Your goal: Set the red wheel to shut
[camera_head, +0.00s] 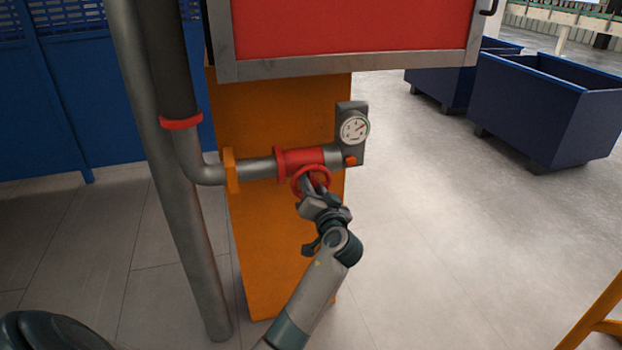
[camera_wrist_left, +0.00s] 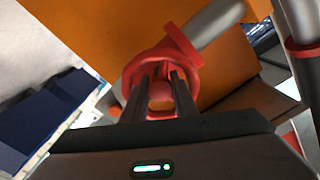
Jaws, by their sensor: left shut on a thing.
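The red wheel (camera_head: 311,172) sits on the red valve body (camera_head: 300,160) of a grey pipe, in front of an orange post. My left gripper (camera_head: 311,188) is at the wheel, its fingers pointing up into it. In the left wrist view the two dark fingers (camera_wrist_left: 160,90) reach into the red wheel (camera_wrist_left: 188,97) and are shut on its inner part. The fingers hide part of the wheel. The wheel's turn position cannot be read from these views. My right gripper is not in view.
A round gauge (camera_head: 354,128) is mounted right of the valve. The orange post (camera_head: 270,260) stands behind it, under a red panel (camera_head: 350,25). A thick grey pipe (camera_head: 180,200) stands left. Blue bins (camera_head: 550,105) stand at the far right.

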